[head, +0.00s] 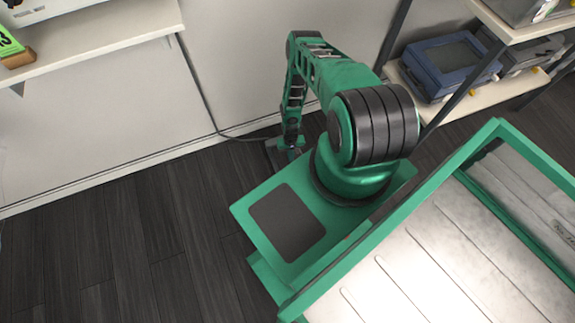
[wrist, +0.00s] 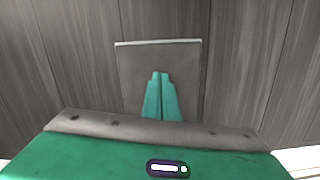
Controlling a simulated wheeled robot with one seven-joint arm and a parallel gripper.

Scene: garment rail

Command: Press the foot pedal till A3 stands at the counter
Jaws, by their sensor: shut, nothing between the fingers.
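The foot pedal (wrist: 130,75), a flat grey plate with a lighter far edge, lies on the dark floor in the wrist view. In the head view the pedal (head: 274,157) shows as a dark shape near the wall, partly behind my arm. My gripper (wrist: 158,74) is shut and empty, its green fingertips pointing down over the middle of the plate. In the head view my gripper (head: 291,149) is down at the pedal. I cannot tell whether the tips touch it. No garment or rail is in view, so A3 does not show.
A pale counter or shelf (head: 95,38) juts from the wall at upper left, with a green numbered card (head: 8,42) in a wooden holder, partly cut off. A cable (head: 205,95) runs down the wall. The floor at lower left is clear.

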